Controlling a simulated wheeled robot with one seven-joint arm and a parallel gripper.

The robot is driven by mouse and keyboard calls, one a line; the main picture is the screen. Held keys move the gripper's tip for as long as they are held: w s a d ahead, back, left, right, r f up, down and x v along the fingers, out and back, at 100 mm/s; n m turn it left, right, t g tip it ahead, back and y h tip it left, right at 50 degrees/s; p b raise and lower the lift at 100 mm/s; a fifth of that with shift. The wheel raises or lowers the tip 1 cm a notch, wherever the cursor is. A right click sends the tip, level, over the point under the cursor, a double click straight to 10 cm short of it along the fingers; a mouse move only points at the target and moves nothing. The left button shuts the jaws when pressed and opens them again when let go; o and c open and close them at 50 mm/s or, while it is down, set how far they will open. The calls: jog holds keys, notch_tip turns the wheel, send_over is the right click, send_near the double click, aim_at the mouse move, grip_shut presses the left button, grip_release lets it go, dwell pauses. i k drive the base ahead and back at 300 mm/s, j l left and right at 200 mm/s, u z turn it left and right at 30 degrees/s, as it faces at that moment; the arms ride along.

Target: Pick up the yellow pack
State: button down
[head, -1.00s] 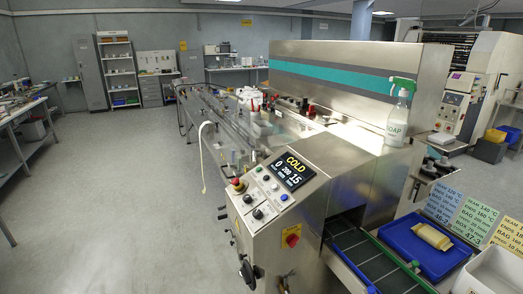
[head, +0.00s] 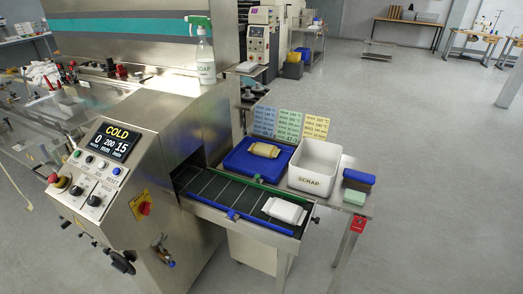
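The yellow pack (head: 265,150) is a small cream-yellow pillow pack. It lies in a blue tray (head: 237,163) on the table beside the machine's outfeed belt, near the tray's back right part. A white pack (head: 285,211) lies on the near right end of the dark outfeed belt (head: 226,193). My gripper is not in view.
A white bin marked SCRAP (head: 309,181) stands right of the tray. Colored cards (head: 290,124) stand behind them, and blue, brown and green blocks (head: 356,187) lie at the table's right end. The machine's control panel (head: 108,150) is at left. Open floor lies to the right.

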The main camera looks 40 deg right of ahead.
aim_at(260, 149)
jog(key=i+l, duration=0.1)
jog(key=l, duration=0.4)
jog(key=i+l, duration=0.15)
jog(key=l, duration=0.35)
jog(key=i+l, duration=0.1)
jog(key=l, duration=0.4)
jog(key=i+l, duration=0.15)
jog(key=l, duration=0.35)
jog(key=u, duration=0.05)
